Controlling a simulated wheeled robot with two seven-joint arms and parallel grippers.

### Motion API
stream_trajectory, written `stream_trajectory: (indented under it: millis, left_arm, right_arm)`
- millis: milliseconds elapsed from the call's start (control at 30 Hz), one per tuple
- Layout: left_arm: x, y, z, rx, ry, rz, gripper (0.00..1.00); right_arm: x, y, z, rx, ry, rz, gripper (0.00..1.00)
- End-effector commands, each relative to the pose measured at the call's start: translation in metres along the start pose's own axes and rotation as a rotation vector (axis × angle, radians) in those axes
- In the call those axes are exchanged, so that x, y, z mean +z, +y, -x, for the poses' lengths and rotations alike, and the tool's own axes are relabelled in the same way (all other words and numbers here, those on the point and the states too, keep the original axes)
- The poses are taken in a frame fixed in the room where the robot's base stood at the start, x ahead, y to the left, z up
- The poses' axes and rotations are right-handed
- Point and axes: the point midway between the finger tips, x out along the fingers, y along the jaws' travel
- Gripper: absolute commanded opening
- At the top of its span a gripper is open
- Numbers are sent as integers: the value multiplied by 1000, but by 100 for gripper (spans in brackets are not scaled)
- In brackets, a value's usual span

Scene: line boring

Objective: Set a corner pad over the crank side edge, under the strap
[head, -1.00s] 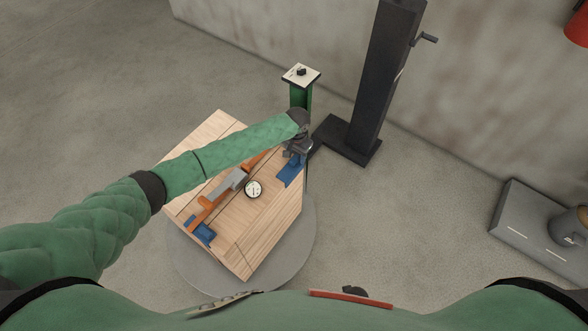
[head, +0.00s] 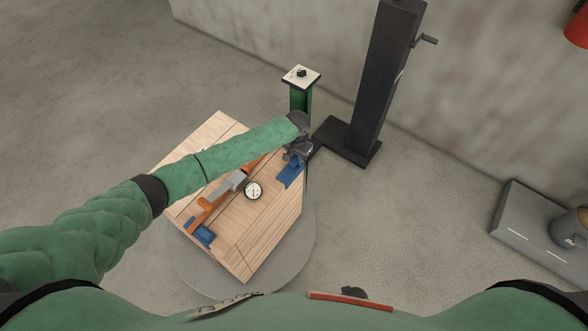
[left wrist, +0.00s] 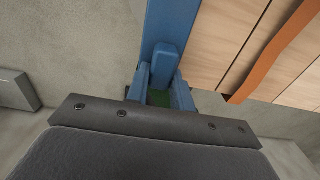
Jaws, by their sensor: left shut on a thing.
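My left gripper (head: 298,152) is shut on a blue corner pad (head: 290,174) at the right edge of the wooden box (head: 262,235). The pad also fills the top middle of the left wrist view (left wrist: 170,25), beside the planks. An orange strap (head: 200,217) runs diagonally over the box top, partly hidden by my forearm. In the left wrist view the strap (left wrist: 285,45) is right of the pad, and I see no strap lying over the pad there. A second blue pad (head: 203,236) sits at the lower left edge by the strap. My right gripper is not in view.
A grey buckle-like part (head: 238,180) and a round dial (head: 253,190) are on the box top. The box stands on a round grey plate (head: 295,265). Behind are a green post (head: 301,97) and a black column with a crank (head: 372,85).

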Motion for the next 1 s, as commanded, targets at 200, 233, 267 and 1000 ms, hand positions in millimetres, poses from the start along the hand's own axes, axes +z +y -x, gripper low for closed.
stream_trajectory:
  millis: [200, 233, 267, 1000]
  left_arm:
    - [0, 0, 5, 0, 0, 0, 0]
    - [0, 0, 6, 0, 0, 0, 0]
    - [0, 0, 6, 0, 0, 0, 0]
    - [0, 0, 20, 0, 0, 0, 0]
  right_arm:
    - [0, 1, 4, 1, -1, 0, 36]
    - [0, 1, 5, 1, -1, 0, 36]
    - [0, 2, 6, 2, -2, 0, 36]
    - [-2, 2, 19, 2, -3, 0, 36]
